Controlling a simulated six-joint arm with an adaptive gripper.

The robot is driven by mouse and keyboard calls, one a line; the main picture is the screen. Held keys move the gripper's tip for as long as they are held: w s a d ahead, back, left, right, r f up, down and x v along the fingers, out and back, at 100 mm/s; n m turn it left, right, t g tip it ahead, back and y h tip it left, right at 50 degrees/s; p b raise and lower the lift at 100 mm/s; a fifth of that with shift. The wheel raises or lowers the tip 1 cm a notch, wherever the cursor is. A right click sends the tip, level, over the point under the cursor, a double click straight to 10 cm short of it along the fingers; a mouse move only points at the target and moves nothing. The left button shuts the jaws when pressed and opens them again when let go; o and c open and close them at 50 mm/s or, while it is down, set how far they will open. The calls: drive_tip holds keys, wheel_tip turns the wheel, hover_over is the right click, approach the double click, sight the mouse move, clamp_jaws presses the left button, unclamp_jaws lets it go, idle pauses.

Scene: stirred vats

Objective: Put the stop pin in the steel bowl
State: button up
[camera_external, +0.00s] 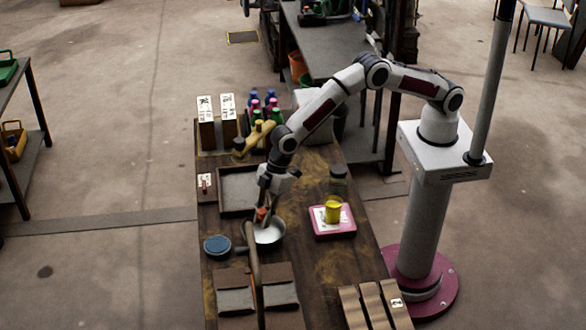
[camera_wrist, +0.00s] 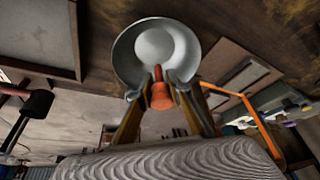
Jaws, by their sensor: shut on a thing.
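The steel bowl (camera_external: 270,236) stands on the brown workbench, below my gripper. It also shows in the wrist view (camera_wrist: 128,52), with its open inside facing the camera. My gripper (camera_external: 264,208) is shut on the orange-red stop pin (camera_wrist: 160,97). The pin's narrow end points toward the bowl and overlaps its near rim in the wrist view. In the external view the pin (camera_external: 261,215) shows as a small orange patch over the bowl's back left side. I cannot tell whether pin and bowl touch.
A grey tray (camera_external: 225,205) lies behind the bowl, and a blue round lid (camera_external: 217,245) lies to its left. A yellow cup (camera_external: 332,212) stands on a pink-edged scale (camera_external: 348,233) to the right. A curved brown thing (camera_external: 256,275) rises in front of the bowl. Bottles crowd the back.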

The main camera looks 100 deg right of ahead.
sight(262, 211)
drive_tip(key=shift+f, duration=1.15)
drive_tip(key=o, duration=1)
drive_tip(key=shift+r, duration=3.55)
drive_tip(key=shift+f, duration=0.1)
